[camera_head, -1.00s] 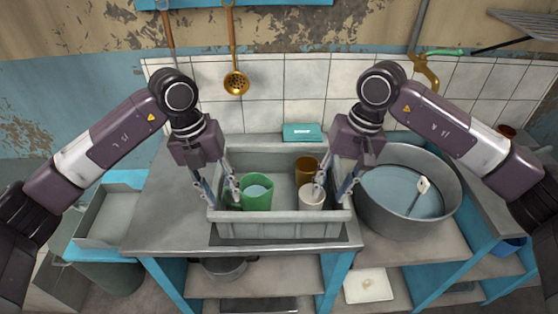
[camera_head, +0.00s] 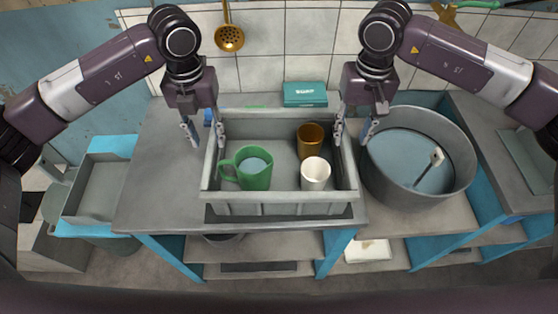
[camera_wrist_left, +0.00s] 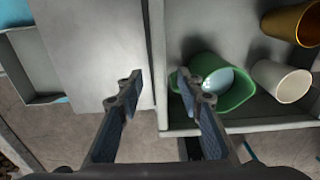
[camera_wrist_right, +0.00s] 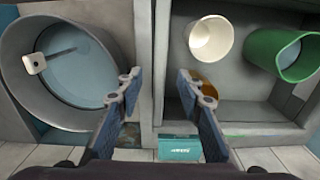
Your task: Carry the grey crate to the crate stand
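The grey crate (camera_head: 280,199) stands on the grey worktop. It holds a green mug (camera_head: 255,180) with pale blue liquid, a white cup (camera_head: 316,174) and a brown cup (camera_head: 311,140). My left gripper (camera_head: 205,140) is open, with one finger on each side of the crate's left wall; it also shows in the left wrist view (camera_wrist_left: 164,98). My right gripper (camera_head: 353,136) is open in the same way at the right wall, as the right wrist view (camera_wrist_right: 158,98) shows. Whether the fingers touch the walls is unclear. A low blue stand (camera_head: 127,146) with a grey recessed top is at far left.
A large round metal tub (camera_head: 415,198) with pale liquid stands close to the crate's right side. A teal box (camera_head: 305,94) is behind the crate by the tiled wall. The worktop left of the crate (camera_head: 155,190) is clear.

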